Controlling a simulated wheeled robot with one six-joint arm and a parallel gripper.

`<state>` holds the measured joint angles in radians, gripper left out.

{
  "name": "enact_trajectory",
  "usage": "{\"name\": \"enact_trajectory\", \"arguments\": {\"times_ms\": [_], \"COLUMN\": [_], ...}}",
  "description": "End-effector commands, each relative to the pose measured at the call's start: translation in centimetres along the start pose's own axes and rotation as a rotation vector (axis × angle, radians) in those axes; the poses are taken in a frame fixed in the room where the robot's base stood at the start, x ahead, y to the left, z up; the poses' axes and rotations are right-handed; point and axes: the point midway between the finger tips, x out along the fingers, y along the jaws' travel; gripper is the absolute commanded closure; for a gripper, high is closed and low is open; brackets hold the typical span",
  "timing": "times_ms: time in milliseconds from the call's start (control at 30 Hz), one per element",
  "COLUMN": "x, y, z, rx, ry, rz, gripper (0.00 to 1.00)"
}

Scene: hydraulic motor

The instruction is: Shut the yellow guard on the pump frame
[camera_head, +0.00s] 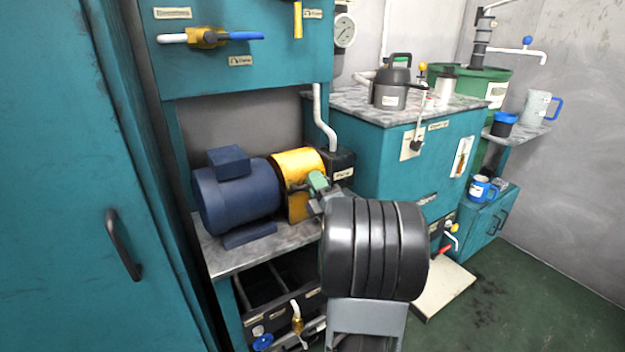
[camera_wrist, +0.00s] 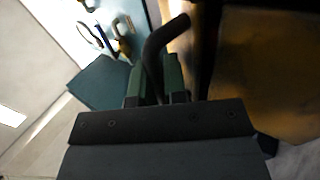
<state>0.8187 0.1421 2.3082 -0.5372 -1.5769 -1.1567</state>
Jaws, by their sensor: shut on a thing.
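The yellow guard (camera_head: 293,163) is a curved cover on the pump frame's grey bench top (camera_head: 245,252). It sits between a blue motor (camera_head: 232,200) and a black pump block (camera_head: 342,166). I cannot tell whether it is fully down. My gripper (camera_head: 318,183), with green fingers, is at the guard's front right side. In the wrist view my gripper (camera_wrist: 158,82) is shut on a dark bent handle (camera_wrist: 165,38), beside the guard's yellow face (camera_wrist: 275,65). My arm hides the guard's lower right and part of the bench.
A teal panel with a yellow valve (camera_head: 207,38) hangs above the bench. A tall teal cabinet (camera_head: 55,180) stands at the left. A teal counter (camera_head: 375,150) with a dark kettle (camera_head: 389,92) stands at the right. The green floor (camera_head: 520,300) at lower right is mostly clear.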

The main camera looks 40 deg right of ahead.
Motion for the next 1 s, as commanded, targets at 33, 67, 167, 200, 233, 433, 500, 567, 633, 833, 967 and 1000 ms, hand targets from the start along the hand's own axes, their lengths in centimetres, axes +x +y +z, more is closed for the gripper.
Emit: {"name": "enact_trajectory", "arguments": {"times_ms": [33, 67, 167, 200, 233, 433, 500, 567, 633, 833, 967, 1000], "x": [-0.08, -0.08, -0.07, -0.07, -0.07, -0.05, -0.05, -0.04, -0.01, 0.11, 0.13, 0.13], "y": [0.44, 0.4, 0.32, 0.31, 0.3, 0.26, 0.25, 0.25, 0.19, -0.03, -0.1, -0.11], "z": [0.31, 0.28, 0.19, 0.15, 0.13, 0.01, -0.02, -0.04, -0.13, -0.48, -0.57, -0.57], "rx": [-0.005, -0.005, -0.003, -0.003, -0.003, 0.0, 0.0, 0.001, 0.002, 0.006, 0.007, 0.008], "ry": [-0.009, -0.009, -0.008, -0.007, -0.007, -0.005, -0.005, -0.005, -0.003, 0.005, 0.007, 0.007], "rz": [0.018, 0.019, 0.022, 0.022, 0.022, 0.022, 0.022, 0.021, 0.02, 0.016, 0.015, 0.014], "gripper": [1.0, 1.0, 1.0, 1.0, 1.0, 1.0, 1.0, 0.82, 0.75, 0.62, 0.62, 0.62]}}
